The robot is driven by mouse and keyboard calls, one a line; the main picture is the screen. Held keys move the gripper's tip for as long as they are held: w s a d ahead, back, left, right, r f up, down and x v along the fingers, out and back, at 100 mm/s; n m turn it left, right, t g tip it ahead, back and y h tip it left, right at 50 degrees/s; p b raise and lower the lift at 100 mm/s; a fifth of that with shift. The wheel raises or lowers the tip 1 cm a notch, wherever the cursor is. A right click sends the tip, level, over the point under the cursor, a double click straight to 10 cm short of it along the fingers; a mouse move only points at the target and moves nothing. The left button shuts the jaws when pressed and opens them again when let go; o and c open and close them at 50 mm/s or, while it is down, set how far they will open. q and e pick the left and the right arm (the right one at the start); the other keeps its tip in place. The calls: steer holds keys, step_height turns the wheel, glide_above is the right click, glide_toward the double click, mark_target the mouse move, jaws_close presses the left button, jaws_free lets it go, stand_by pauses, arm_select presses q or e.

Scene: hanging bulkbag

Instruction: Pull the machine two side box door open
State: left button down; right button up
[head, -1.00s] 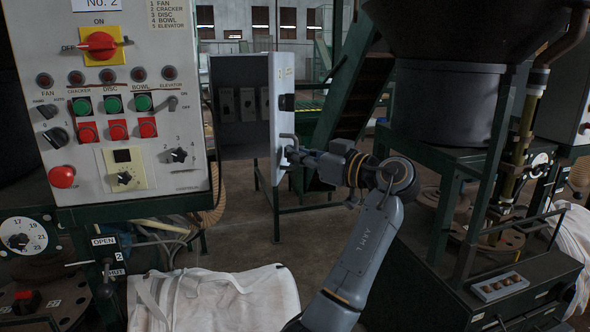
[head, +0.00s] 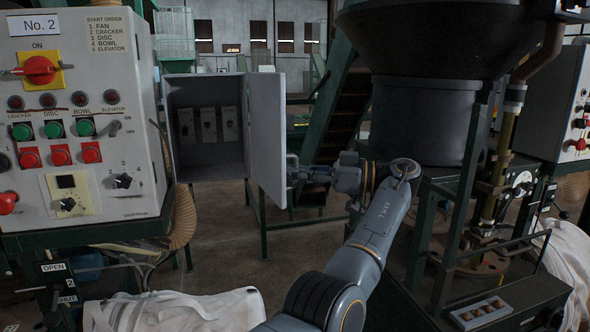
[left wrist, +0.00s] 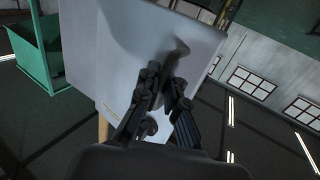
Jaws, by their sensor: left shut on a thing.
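The side box (head: 176,140) of machine two is on the right side of the grey No. 2 control panel. Its door (head: 266,140) stands open, swung out to the right, and the switches inside show. My left gripper (head: 297,173) is at the door's outer face, shut on the door handle (head: 291,160); the arm is to the right of the door. In the left wrist view, the gripper's dark fingers (left wrist: 158,108) are against the pale door panel (left wrist: 120,50); the handle between them is mostly hidden. My right gripper does not show.
The No. 2 control panel (head: 85,120) with buttons and switches is at left. A green-framed machine with a big dark bowl (head: 425,115) stands close to the right of my arm. White bags (head: 190,310) lie at the bottom. Floor (head: 225,240) beneath the box looks clear.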

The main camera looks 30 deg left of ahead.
arm_select(q)
steer(key=shift+w+d, duration=0.15)
steer(key=shift+w, duration=0.05)
steer(key=shift+w+f+g, duration=0.1)
steer(key=shift+g, duration=0.2)
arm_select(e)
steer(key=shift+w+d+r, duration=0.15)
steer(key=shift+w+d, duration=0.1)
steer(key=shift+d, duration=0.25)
arm_select(q)
steer(key=c, duration=1.9)
jaws_free()
steer(key=shift+o, duration=0.7)
steer(key=shift+d, duration=0.2)
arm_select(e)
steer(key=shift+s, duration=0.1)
arm_select(q)
steer(key=shift+a, duration=0.15)
